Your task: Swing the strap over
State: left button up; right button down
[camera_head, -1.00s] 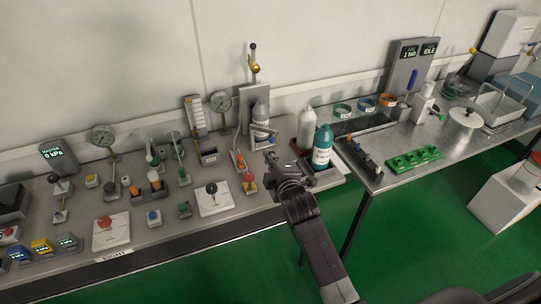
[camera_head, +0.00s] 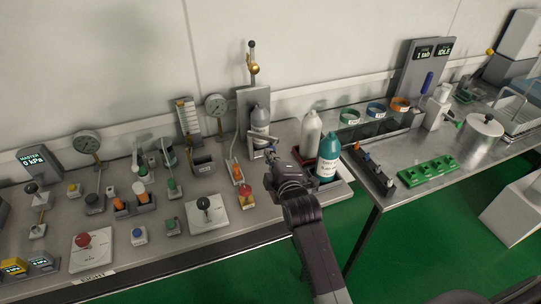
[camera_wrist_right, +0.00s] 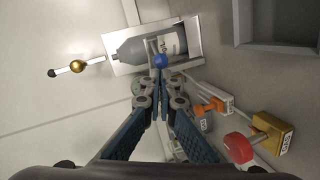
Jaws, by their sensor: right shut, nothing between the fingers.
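A grey bottle (camera_head: 260,116) stands upright in a grey holder (camera_head: 245,98) against the wall. A light metal strap (camera_head: 260,141) shows at the front of the bottle's lower part. In the right wrist view the bottle (camera_wrist_right: 135,50) lies sideways in the picture, with a blue ball (camera_wrist_right: 160,62) in front of its label, seemingly the strap's knob. My right gripper (camera_head: 271,160) is just in front of the holder. Its fingertips (camera_wrist_right: 160,78) are together and empty, close to the blue ball; I cannot tell if they touch it. My left gripper is not in view.
A white bottle (camera_head: 310,132) and a teal bottle (camera_head: 327,158) stand in a tray right of my gripper. A red-topped yellow block (camera_head: 246,195) and an orange clamp (camera_head: 237,172) sit left of it. A brass valve with a lever (camera_head: 253,65) rises above the holder.

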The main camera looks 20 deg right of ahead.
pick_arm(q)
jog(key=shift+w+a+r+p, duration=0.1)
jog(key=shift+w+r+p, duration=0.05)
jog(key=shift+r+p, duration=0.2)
pick_arm(e)
jog(key=shift+w+d, duration=0.1)
jog(key=shift+d, duration=0.4)
